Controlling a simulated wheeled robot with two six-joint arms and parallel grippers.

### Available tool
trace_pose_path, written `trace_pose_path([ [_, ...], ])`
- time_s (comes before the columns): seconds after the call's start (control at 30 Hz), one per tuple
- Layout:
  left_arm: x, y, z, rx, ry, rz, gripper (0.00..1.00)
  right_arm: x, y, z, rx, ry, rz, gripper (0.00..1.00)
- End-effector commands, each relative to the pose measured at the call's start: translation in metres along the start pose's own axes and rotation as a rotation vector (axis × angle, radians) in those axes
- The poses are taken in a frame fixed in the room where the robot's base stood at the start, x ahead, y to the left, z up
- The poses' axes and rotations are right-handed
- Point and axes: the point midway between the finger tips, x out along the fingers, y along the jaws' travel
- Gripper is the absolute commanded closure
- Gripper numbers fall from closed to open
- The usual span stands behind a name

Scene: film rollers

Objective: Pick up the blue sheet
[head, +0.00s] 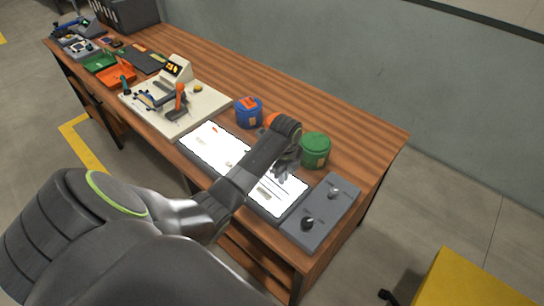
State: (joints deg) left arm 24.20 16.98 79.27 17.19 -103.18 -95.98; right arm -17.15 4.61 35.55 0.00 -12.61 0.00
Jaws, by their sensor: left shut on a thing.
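My left arm reaches over a lit white panel (208,143) set in the wooden table. My left gripper (284,170) is over the right part of that panel, with its fingers shut. What it holds is mostly hidden by the fingers and wrist; it appears to be a thin sheet at the panel. Pale sheets with small printed marks lie on the panel, and one bears a grey label (265,193). No sheet shows clearly as blue. My right gripper is not in view.
A blue canister (249,113) and a green canister (316,151) stand behind the panel; an orange one is partly hidden by my wrist. A grey box with two knobs (320,211) is at the right. A cream board with a roller device (199,104) is at the left.

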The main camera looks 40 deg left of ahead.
Motion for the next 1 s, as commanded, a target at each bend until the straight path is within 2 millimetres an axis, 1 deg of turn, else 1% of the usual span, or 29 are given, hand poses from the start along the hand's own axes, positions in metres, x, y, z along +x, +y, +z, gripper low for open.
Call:
trace_pose_path([
  [0.27,-0.001,0.0,0.0,0.0,0.0,0.0,1.0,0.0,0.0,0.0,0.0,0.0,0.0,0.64],
  [0.37,-0.006,-0.001,0.001,0.0,-0.001,-0.002,1.0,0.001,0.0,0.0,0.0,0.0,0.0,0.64],
  [0.47,-0.019,-0.001,0.001,0.0,-0.003,-0.004,1.0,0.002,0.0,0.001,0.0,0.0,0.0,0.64],
  [0.6,-0.051,-0.002,0.001,0.001,-0.004,-0.007,1.0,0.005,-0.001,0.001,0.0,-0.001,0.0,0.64],
  [0.7,-0.078,-0.001,0.001,0.001,-0.003,-0.006,1.0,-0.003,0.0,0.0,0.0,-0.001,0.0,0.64],
  [0.73,-0.084,-0.001,0.001,0.0,-0.003,-0.004,1.0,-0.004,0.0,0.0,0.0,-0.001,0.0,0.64],
  [0.8,-0.091,0.0,0.0,-0.001,0.0,0.001,1.0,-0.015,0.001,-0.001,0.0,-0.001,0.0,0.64],
  [0.9,-0.097,0.0,0.0,-0.001,0.0,0.001,1.0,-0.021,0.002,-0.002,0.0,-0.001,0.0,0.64],
  [1.0,-0.094,0.0,0.0,-0.001,0.0,0.001,1.0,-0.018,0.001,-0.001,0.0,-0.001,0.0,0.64],
])
